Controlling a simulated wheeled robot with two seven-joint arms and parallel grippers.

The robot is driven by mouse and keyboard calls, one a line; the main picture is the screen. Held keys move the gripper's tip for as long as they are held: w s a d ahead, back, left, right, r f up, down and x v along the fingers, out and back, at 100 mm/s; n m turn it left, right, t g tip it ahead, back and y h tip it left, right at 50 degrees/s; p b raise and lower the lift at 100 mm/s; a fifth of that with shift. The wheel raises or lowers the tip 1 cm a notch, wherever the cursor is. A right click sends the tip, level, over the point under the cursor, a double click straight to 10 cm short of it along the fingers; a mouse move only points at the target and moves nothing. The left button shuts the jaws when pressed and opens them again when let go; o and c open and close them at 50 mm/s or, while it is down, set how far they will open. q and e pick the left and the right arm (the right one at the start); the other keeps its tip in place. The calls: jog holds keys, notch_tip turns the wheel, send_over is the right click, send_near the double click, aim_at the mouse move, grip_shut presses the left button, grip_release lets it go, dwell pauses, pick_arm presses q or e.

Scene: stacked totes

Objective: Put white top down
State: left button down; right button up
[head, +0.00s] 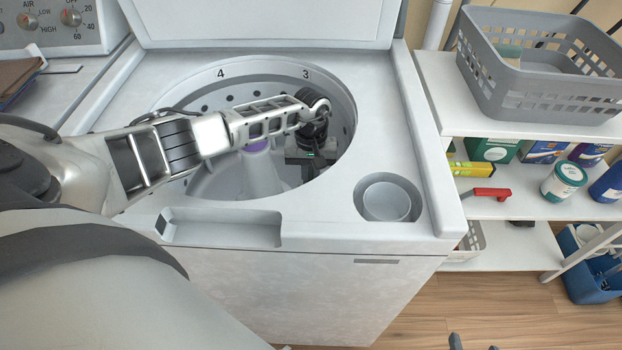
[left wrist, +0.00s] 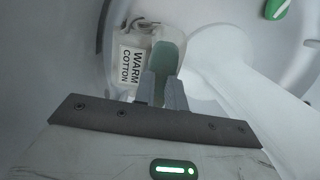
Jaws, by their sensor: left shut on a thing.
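The open washer (head: 310,232) stands in front of me, and my left arm reaches over its rim into the round drum. My left gripper (left wrist: 162,90) is down in the drum. In the head view, the gripper body (head: 308,155) shows near the drum's right wall, and the fingertips and top are hidden. Dark tips, likely of my right gripper (head: 473,344), show at the bottom edge.
The white agitator (head: 262,175) with a purple cap rises in the drum. A green item (left wrist: 277,8) is at the upper right of the left wrist view. A grey basket (head: 540,85) and shelves with bottles, a tub (head: 563,181) and a red-handled tool (head: 487,194) stand at right.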

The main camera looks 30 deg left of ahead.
pick_arm(q)
jog(key=shift+f, duration=0.55)
jog(key=shift+f+b, duration=0.3)
jog(key=shift+b, duration=0.1)
jog(key=shift+f+b, duration=0.25)
jog(key=shift+b, duration=0.1)
pick_arm(e)
jog(key=shift+w+a+f, duration=0.1)
jog(key=shift+w+f, duration=0.05)
jog(key=shift+f, duration=0.15)
pick_arm(q)
jog(key=shift+f, duration=0.1)
jog(key=c, duration=1.5)
grip_release()
pick_arm(e)
jog(key=shift+r, duration=0.15)
pick_arm(q)
jog(key=shift+o, duration=0.2)
pick_arm(e)
jog(key=shift+r, duration=0.1)
